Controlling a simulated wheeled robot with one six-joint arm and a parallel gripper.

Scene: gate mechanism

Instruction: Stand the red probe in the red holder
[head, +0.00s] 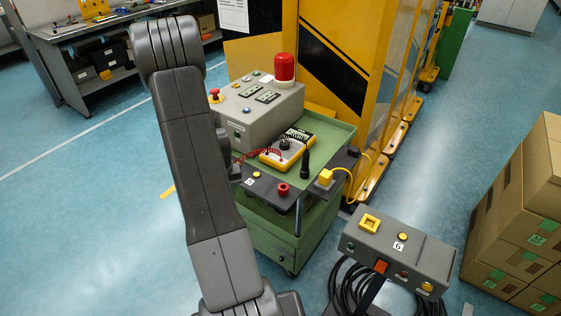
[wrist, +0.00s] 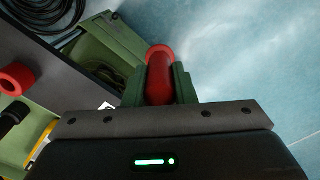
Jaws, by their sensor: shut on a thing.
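The red probe (wrist: 160,80) is in the wrist view, between the two green fingers of my gripper (wrist: 159,88). My gripper is shut on it, and its rounded end shows past the fingertips. The red holder (head: 283,189) is a short red ring on the dark shelf at the front of the green cart. It also shows at the left edge of the wrist view (wrist: 15,78), apart from the probe, with an open hole. In the head view my arm hides the gripper and the held probe.
A black probe (head: 305,162) stands upright on the shelf behind the red holder. A yellow meter (head: 283,153) with a red coiled lead lies on the green cart (head: 330,138). A grey control box (head: 400,247) stands at front right. Boxes (head: 525,215) are stacked at far right.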

